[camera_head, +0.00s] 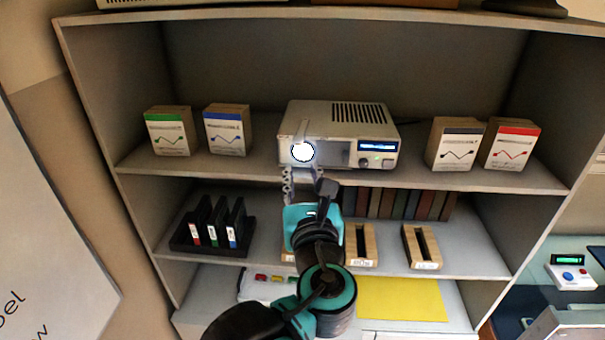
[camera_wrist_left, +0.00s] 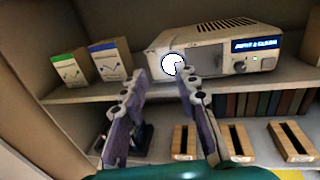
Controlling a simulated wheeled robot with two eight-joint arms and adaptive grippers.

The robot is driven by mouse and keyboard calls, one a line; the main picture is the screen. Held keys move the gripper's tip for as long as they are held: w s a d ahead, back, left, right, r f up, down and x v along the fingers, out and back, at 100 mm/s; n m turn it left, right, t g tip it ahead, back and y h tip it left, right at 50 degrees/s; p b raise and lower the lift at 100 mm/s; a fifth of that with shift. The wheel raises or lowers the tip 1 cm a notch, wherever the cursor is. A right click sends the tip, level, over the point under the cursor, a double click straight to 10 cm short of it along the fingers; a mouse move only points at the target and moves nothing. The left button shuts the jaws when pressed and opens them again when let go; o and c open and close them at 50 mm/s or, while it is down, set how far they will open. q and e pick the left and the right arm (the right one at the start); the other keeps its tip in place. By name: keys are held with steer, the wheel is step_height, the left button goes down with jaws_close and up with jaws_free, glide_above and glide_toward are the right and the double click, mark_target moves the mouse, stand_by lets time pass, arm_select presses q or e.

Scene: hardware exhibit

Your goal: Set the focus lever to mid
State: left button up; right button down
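A cream projector-like device (camera_head: 330,118) stands on the upper shelf, with a top vent, a lit blue display and a knob on its front right. A bright white round lens (camera_head: 302,152) sits at its front left. A thin pale strip (camera_head: 303,128) above the lens may be the focus lever; I cannot tell its setting. My left gripper (camera_head: 303,172) is just below and in front of the lens. In the left wrist view its fingers (camera_wrist_left: 162,76) are spread and empty, with the lens (camera_wrist_left: 172,64) showing between their tips. Contact cannot be told. My right gripper is not in view.
Small boxes with green (camera_head: 170,133), blue (camera_head: 227,131), black (camera_head: 455,145) and red (camera_head: 509,145) labels flank the device. The shelf below holds a black rack (camera_head: 209,240), books and wooden slotted blocks (camera_head: 421,247). A yellow sheet (camera_head: 402,298) lies lower down.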

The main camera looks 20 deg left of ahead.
arm_select(q)
steer(key=shift+a+f+n, duration=0.25)
steer(key=shift+a+n, duration=0.05)
steer(key=shift+a, duration=0.05)
jaws_close()
steer(key=s+a+f+n+g+b, duration=0.1)
steer(key=a+f+n+g+b, duration=0.1)
steer(key=a+f+n+g, duration=0.9)
step_height(320, 180, down, 10)
steer(key=d+n+g+h+b, duration=0.25)
steer(key=n+h, duration=0.55)
steer(key=n, duration=0.6)
steer(key=w+a+r+n+t+h+b, duration=0.25)
steer(key=w+r+n+t+h, duration=0.3)
steer(key=r+n+h, duration=0.4)
steer(key=a+r+n+t+h, duration=0.3)
steer(key=a+r+n+t, duration=0.2)
steer(key=a+r, duration=0.6)
steer(key=p, duration=0.2)
glide_toward(302, 130)
steer(key=shift+w+d, duration=0.2)
steer(key=shift+d, duration=1.55)
